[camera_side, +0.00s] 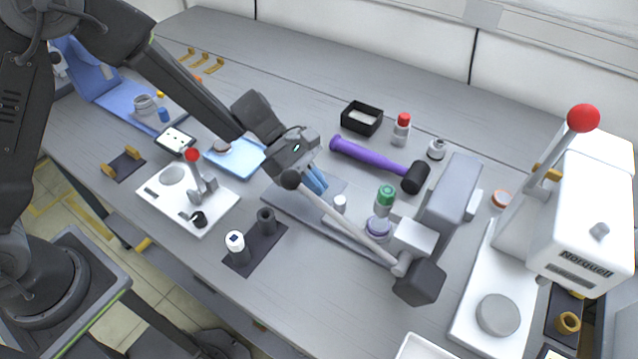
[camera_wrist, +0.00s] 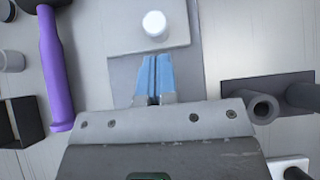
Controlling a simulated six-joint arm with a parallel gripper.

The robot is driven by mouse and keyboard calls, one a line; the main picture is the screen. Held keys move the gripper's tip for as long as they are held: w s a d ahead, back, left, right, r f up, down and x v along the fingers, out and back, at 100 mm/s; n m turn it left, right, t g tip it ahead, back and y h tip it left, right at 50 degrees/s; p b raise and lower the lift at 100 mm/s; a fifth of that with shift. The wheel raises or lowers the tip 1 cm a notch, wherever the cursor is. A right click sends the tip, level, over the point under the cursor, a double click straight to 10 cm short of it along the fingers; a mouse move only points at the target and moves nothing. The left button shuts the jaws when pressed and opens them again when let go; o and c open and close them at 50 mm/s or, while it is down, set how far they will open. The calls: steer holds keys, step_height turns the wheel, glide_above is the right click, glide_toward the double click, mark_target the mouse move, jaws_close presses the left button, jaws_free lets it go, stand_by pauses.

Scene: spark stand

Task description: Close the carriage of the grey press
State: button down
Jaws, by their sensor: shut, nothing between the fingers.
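The grey press has a tall grey column (camera_side: 452,195), a light block, a dark block and a long pale lever (camera_side: 345,222) with a dark knob, over a low grey base. Its carriage, a light plate (camera_wrist: 125,35) carrying a white round piece (camera_wrist: 155,23), lies out from the column; the white piece also shows in the side view (camera_side: 340,203). My gripper (camera_side: 320,188) is shut and empty, low over the base behind the lever. In the wrist view its blue fingertips (camera_wrist: 156,60) are at the plate's near edge; I cannot tell whether they touch.
A purple-handled mallet (camera_side: 365,155) lies behind the press. A dark holder (camera_side: 255,248) with two cylinders is in front.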

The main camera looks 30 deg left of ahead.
steer(key=a, duration=0.1)
steer(key=a+r, duration=0.1)
steer(key=a, duration=0.1)
steer(key=shift+a, duration=0.3)
steer(key=v, duration=0.8)
steer(key=s+a+r+m+t+y, duration=0.2)
steer(key=s+a+r+m+y, duration=0.2)
steer(key=s+m, duration=0.5)
steer(key=s+a+r+m+t+y, duration=0.3)
steer(key=s+a+r+m+y, duration=0.2)
steer(key=s+r+m, duration=0.4)
steer(key=shift+s+a+t, duration=0.3)
steer(key=shift+s+a, duration=0.1)
steer(key=shift+s, duration=0.75)
